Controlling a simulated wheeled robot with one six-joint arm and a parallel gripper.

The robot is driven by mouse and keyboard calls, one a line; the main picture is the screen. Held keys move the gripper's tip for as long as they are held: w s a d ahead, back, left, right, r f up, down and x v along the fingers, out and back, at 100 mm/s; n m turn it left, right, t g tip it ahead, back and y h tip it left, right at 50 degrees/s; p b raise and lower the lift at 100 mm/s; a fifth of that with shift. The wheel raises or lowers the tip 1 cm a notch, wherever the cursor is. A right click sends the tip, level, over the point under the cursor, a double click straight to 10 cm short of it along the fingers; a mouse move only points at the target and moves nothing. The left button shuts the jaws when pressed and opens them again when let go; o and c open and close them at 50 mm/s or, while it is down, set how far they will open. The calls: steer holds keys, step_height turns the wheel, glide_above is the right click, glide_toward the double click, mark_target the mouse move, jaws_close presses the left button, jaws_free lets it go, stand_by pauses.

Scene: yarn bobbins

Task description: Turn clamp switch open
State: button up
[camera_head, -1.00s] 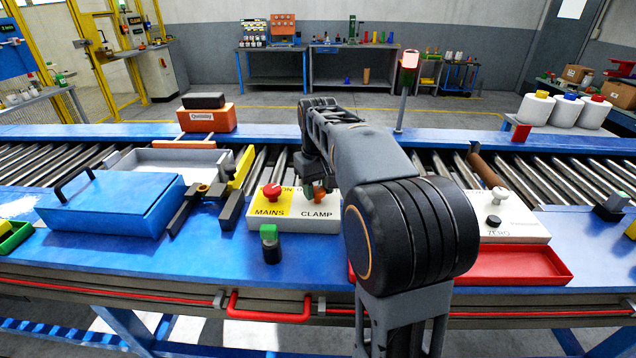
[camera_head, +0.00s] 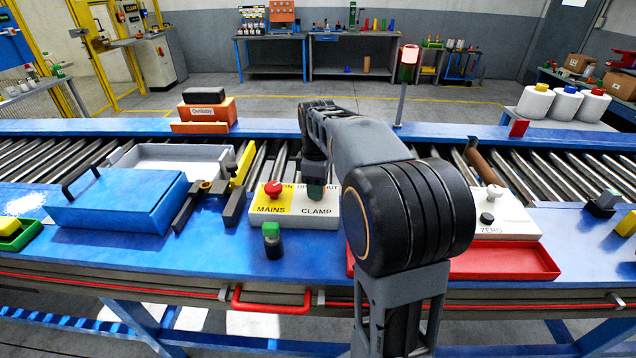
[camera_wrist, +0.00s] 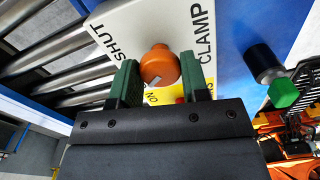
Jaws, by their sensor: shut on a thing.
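The orange clamp switch knob (camera_wrist: 160,66) sits on the white and yellow control panel (camera_wrist: 140,22) beside the word CLAMP in the wrist view. A pale pointer mark shows on its near side. My gripper (camera_wrist: 158,68) has its two green fingers on either side of the knob, shut on it. In the head view my gripper (camera_head: 316,184) reaches down onto the CLAMP half of the panel (camera_head: 321,209), and the knob is hidden there. The word SHUT shows in the wrist view; the OPEN label is partly covered in the head view.
A red MAINS button (camera_head: 273,189) stands left of my gripper. A green-topped post (camera_head: 271,238) is in front of the panel. A blue lidded box (camera_head: 118,205) and a dark clamp with a yellow block (camera_head: 243,165) lie left. A red tray (camera_head: 505,262) is right.

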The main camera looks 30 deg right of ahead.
steer(key=shift+n, duration=0.9)
steer(key=o, duration=0.9)
steer(key=shift+r, duration=0.15)
step_height(320, 180, up, 14)
steer(key=shift+f+p, duration=0.2)
steer(key=shift+p, duration=0.45)
